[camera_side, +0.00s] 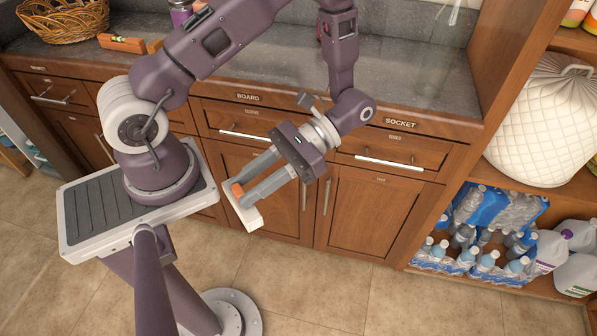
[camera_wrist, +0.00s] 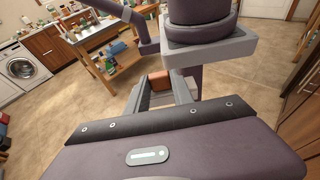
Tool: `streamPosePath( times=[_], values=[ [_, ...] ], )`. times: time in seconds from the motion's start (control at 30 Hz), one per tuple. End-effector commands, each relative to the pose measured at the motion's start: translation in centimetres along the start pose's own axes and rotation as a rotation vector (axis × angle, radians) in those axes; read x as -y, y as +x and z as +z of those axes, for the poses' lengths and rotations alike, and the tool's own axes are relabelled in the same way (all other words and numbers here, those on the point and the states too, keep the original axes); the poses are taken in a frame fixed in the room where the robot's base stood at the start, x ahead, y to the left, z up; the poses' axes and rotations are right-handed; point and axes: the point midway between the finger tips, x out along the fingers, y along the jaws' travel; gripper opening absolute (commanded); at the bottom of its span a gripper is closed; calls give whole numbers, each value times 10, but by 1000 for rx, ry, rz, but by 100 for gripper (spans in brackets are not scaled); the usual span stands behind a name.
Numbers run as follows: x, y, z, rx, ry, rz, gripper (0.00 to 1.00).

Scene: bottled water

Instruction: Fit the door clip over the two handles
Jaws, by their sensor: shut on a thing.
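My gripper (camera_side: 244,195) is in front of the lower cabinet, with its fingers shut on the door clip (camera_side: 246,214). The clip looks like a white bar with an orange part at one finger. In the wrist view the orange part (camera_wrist: 158,79) shows between the fingers of my gripper (camera_wrist: 159,88); the rest of the clip is not clear there. Two upright metal handles stand side by side on the cabinet doors, the left handle (camera_side: 305,195) and the right handle (camera_side: 327,197). The clip is to the left of both handles and apart from them.
Drawers with horizontal handles (camera_side: 388,163) sit above the doors. A stone counter (camera_side: 415,85) holds a wicker basket (camera_side: 62,20) at the left. At the right, a shelf holds bottled water (camera_side: 488,262). The tiled floor (camera_side: 330,285) before the doors is clear.

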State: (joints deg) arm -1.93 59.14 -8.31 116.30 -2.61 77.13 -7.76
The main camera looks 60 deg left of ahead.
Motion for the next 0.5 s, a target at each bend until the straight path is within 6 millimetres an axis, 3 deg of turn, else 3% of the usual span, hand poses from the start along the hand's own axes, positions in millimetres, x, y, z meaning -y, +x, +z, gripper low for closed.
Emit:
streamPosePath(
  times=[0.1,0.23,0.37,0.5],
  values=[
    [37,3,-21,1,93,-296,0],
    [76,-13,-52,2,193,-620,0],
    [107,-44,-87,2,290,-933,0],
    [131,-90,-131,3,399,-1282,0]
  ],
)
